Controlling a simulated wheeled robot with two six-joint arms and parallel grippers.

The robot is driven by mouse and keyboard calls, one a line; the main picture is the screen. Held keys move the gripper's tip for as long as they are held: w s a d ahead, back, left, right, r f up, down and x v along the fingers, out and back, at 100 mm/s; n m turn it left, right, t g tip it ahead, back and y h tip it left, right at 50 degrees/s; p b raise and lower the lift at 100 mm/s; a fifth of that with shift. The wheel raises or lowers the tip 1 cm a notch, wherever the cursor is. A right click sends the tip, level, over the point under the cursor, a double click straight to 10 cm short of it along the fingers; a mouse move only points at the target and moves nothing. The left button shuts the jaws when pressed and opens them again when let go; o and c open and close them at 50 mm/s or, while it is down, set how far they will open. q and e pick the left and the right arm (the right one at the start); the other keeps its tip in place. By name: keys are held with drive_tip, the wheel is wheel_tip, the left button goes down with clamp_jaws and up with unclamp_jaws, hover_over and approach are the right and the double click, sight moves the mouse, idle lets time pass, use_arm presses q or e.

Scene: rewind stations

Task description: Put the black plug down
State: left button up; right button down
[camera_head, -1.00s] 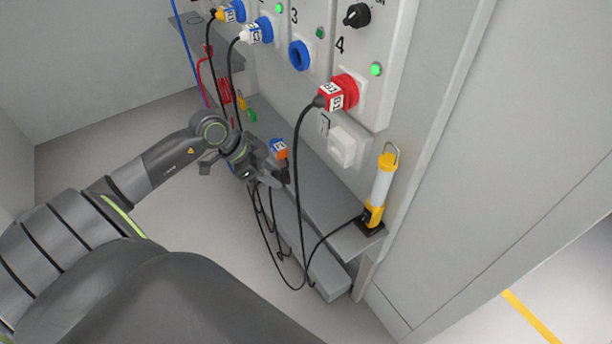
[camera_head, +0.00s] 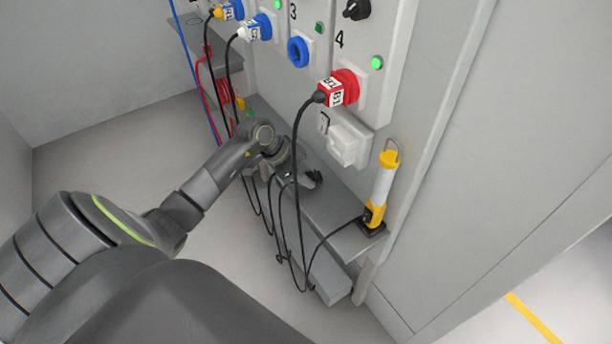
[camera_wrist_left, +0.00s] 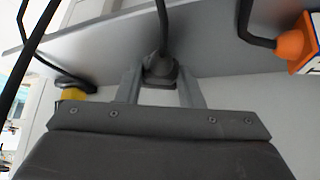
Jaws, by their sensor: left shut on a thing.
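My left gripper (camera_head: 312,179) is low over the grey shelf (camera_head: 345,212), below the socket panel. In the left wrist view, its two fingers (camera_wrist_left: 160,88) are shut on the black plug (camera_wrist_left: 160,70), whose black cable runs up from it. In the head view the plug is hard to tell from the dark gripper. I cannot tell whether it touches the shelf. My right gripper is not in view.
An orange and blue plug (camera_wrist_left: 296,44) is at the right of the left wrist view. A yellow and white lamp (camera_head: 381,190) stands at the shelf's right end. A red plug (camera_head: 338,89) sits in the panel. Black cables (camera_head: 299,200) hang over the shelf's front.

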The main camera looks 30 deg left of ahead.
use_arm(q)
drive_tip(key=shift+w+f, duration=0.2)
drive_tip(key=shift+f, duration=0.05)
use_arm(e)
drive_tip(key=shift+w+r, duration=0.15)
use_arm(q)
drive_tip(key=o, duration=1.1)
drive_tip(key=shift+f, duration=0.1)
drive_tip(key=shift+c, duration=0.2)
drive_tip(key=shift+r, duration=0.25)
drive_tip(key=p+v, duration=0.2)
drive_tip(key=v, duration=0.9)
drive_tip(key=shift+s+a+r, duration=0.2)
drive_tip(key=shift+s+r, duration=0.05)
drive_tip(key=shift+r, duration=0.05)
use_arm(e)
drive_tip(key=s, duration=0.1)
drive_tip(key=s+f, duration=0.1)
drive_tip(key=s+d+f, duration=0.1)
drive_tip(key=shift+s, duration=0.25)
